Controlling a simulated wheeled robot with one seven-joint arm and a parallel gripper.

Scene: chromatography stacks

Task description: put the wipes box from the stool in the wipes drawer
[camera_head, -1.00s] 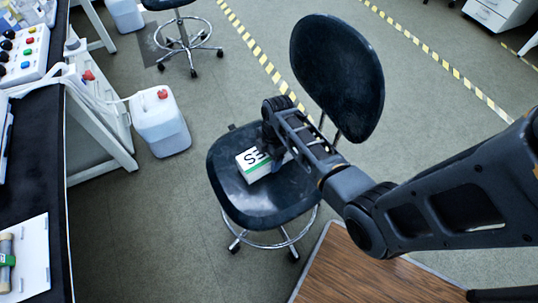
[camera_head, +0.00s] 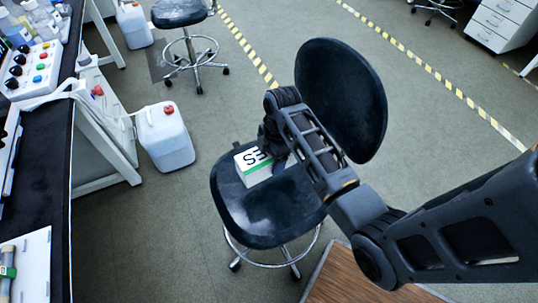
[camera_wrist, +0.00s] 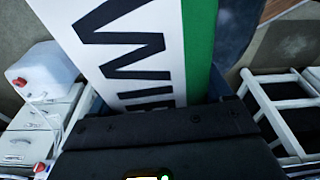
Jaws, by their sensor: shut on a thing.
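The wipes box (camera_head: 257,170) is white with a green stripe and black lettering. In the head view it is over the seat of the dark stool (camera_head: 255,222), in front of the backrest, and looks slightly raised off the seat. My gripper (camera_head: 276,152) is shut on the box; its fingers are largely hidden by my arm. In the wrist view the box (camera_wrist: 130,45) fills the upper middle, lettering visible, close against my gripper. I cannot make out a labelled wipes drawer in any view.
A white jug with a red cap (camera_head: 165,138) stands on the floor beside the bench (camera_head: 45,190) at left. A second stool (camera_head: 182,14) is behind. White drawers (camera_head: 500,22) stand at the far right. A wooden surface (camera_head: 365,280) is at the bottom. Open floor lies between.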

